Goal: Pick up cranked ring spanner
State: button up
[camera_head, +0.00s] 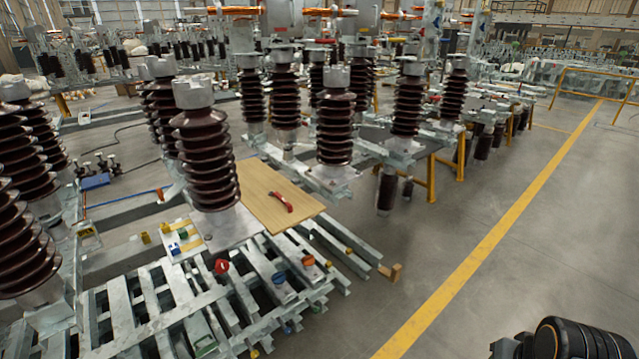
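A red, slightly curved tool (282,201) lies on a light wooden board (262,188) near the middle of the head view. It is the only thing I see that could be the cranked ring spanner, but it is too small to make out ring ends. Nothing touches it from above. My gripper is not in view. A dark rounded part of my own arm (575,340) shows at the bottom right corner, well away from the board.
Tall brown ribbed insulators (205,155) stand left of and behind the board. A metal slatted frame (170,310) with coloured small parts lies in front. A wooden block (390,272) sticks out at its right. Open grey floor with a yellow line (490,243) lies to the right.

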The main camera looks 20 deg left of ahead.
aim_at(278, 194)
jog(key=u, duration=0.05)
jog(key=i, duration=1.55)
jog(key=u, duration=0.7)
jog(key=i, duration=0.8)
jog(key=u, duration=1.6)
jog(key=i, duration=0.7)
jog(key=u, duration=0.55)
